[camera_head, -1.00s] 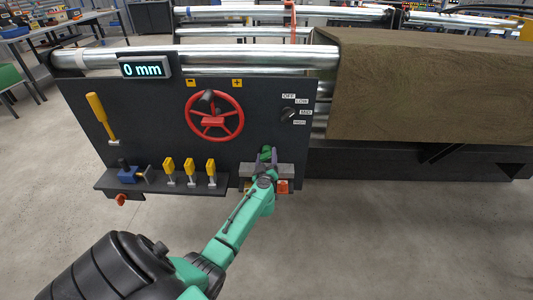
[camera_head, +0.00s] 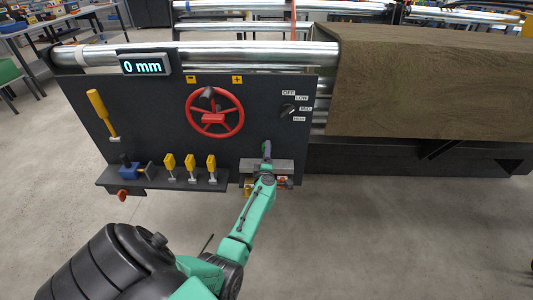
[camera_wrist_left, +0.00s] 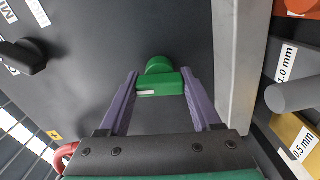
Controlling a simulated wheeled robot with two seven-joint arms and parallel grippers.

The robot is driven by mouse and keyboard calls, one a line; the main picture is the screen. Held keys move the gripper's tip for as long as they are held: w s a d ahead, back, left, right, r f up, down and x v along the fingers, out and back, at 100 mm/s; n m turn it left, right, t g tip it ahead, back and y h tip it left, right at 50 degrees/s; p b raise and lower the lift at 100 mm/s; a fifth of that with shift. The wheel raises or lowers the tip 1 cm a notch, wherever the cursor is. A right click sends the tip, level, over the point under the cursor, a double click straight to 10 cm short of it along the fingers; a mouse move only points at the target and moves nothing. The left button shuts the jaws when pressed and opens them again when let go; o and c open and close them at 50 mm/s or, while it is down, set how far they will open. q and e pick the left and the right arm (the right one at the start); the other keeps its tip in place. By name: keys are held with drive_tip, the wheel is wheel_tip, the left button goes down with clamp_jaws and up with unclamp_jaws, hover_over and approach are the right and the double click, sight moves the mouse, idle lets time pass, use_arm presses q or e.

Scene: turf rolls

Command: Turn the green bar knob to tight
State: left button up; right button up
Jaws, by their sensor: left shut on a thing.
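The green bar knob (camera_wrist_left: 160,87) sits on the dark panel, seen in the left wrist view with a round green part behind its bar and a small pale mark on it. My left gripper (camera_wrist_left: 160,78) has a purple finger at each end of the bar and is shut on it. In the head view my left gripper (camera_head: 266,152) is at the panel's lower right, over the grey ledge, and hides the knob. I cannot read any tight mark. My right gripper is not in view.
On the dark panel (camera_head: 150,100) are a red handwheel (camera_head: 215,113), a black selector knob (camera_head: 287,111) and a display (camera_head: 145,65) reading 0 mm. Yellow-handled tools (camera_head: 190,165) stand on a shelf to the left. A grey ledge (camera_wrist_left: 238,70) runs close beside my right-hand finger in the wrist view.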

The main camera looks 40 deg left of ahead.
use_arm(q)
drive_tip(key=shift+f+n, duration=0.15)
drive_tip(key=shift+n, duration=0.65)
drive_tip(key=o, duration=1.4)
drive_tip(key=shift+s+d, duration=0.2)
drive_tip(key=p+v, duration=0.4)
drive_tip(key=v, duration=1)
